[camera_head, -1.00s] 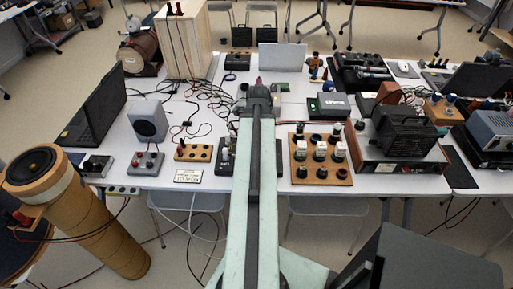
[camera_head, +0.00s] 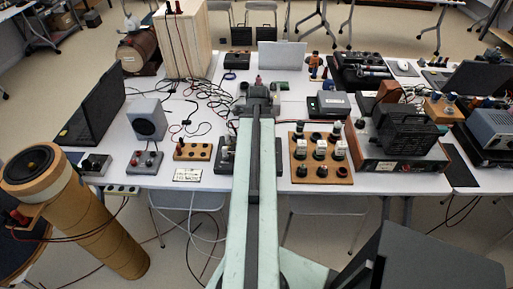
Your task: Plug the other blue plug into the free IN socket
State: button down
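My gripper (camera_head: 258,86) is at the far end of my outstretched arm, over the middle of the white table (camera_head: 215,105). It is seen from behind, so its fingers are hidden and I cannot tell whether it holds anything. A small pinkish tip shows just beyond it. I cannot make out a blue plug or an IN socket for certain. A dark box (camera_head: 228,165) near the front edge is partly hidden under my arm. A grey box (camera_head: 329,103) stands right of my gripper. Thin dark cables (camera_head: 205,92) lie loose left of it.
A wooden board with several round parts (camera_head: 320,172) and a black-topped amplifier (camera_head: 400,140) stand on the right. A grey speaker (camera_head: 148,120), a laptop (camera_head: 92,105) and a small wooden socket block (camera_head: 193,149) stand on the left. A tall wooden cabinet (camera_head: 185,45) is behind.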

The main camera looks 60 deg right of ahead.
jog(key=shift+f+b, duration=0.35)
jog(key=shift+f, duration=0.05)
jog(key=c, duration=1.3)
grip_release()
notch_tip(320, 180, up, 8)
jog(key=p, duration=0.7)
jog(key=shift+f+p, duration=0.2)
jog(key=shift+p, duration=0.1)
jog(key=shift+f, duration=0.1)
